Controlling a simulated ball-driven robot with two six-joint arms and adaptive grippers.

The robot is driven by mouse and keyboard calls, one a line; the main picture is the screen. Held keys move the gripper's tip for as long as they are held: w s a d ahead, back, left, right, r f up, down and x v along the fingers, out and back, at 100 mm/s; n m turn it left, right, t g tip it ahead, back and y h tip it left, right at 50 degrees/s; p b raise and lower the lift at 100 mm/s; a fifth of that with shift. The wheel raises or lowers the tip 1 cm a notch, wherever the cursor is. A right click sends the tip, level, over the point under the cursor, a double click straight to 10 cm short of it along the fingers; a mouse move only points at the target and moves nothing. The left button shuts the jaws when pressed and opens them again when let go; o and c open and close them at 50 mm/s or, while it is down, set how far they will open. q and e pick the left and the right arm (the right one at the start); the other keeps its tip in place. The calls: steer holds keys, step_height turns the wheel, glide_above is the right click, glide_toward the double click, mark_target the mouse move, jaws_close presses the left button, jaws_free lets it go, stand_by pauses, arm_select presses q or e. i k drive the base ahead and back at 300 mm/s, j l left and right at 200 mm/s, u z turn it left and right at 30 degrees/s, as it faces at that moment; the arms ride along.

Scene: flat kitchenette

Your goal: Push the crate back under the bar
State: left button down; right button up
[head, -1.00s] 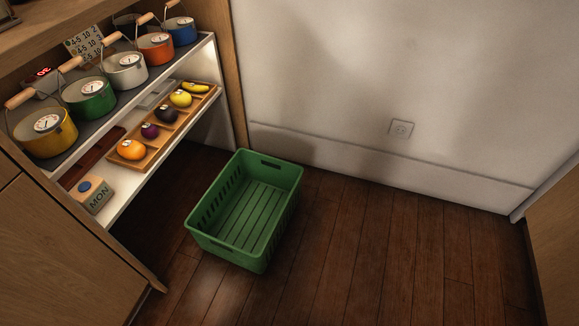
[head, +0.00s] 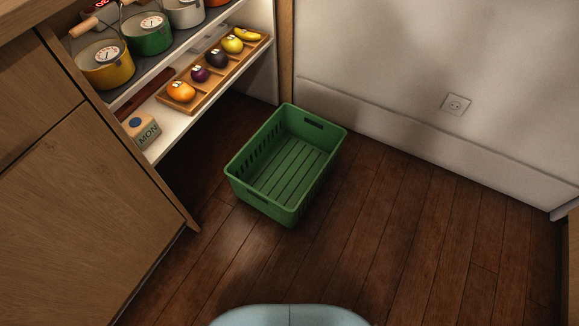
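The green plastic crate (head: 290,210) stands upright and empty on the wooden floor. It is in front of the open shelf unit, turned at an angle, with its far end near the white wall. The bar (head: 50,165) seems to be the wooden counter unit with open shelves; the dark floor space below its lower shelf (head: 160,148) is open beside the crate. Neither of my grippers shows in the head view.
Pots, including a yellow one (head: 104,66) and a green one (head: 147,34), stand on the upper shelf. A fruit tray (head: 205,98) and a MON block (head: 140,130) sit on the lower shelf. A cabinet front (head: 90,230) is at left. Floor (head: 410,250) right of the crate is clear.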

mark_target(279, 171)
steer(key=l, duration=0.7)
steer(key=i+l+z, duration=0.15)
steer(key=l, duration=0.55)
steer(key=i+l, duration=0.1)
steer(key=l, duration=0.55)
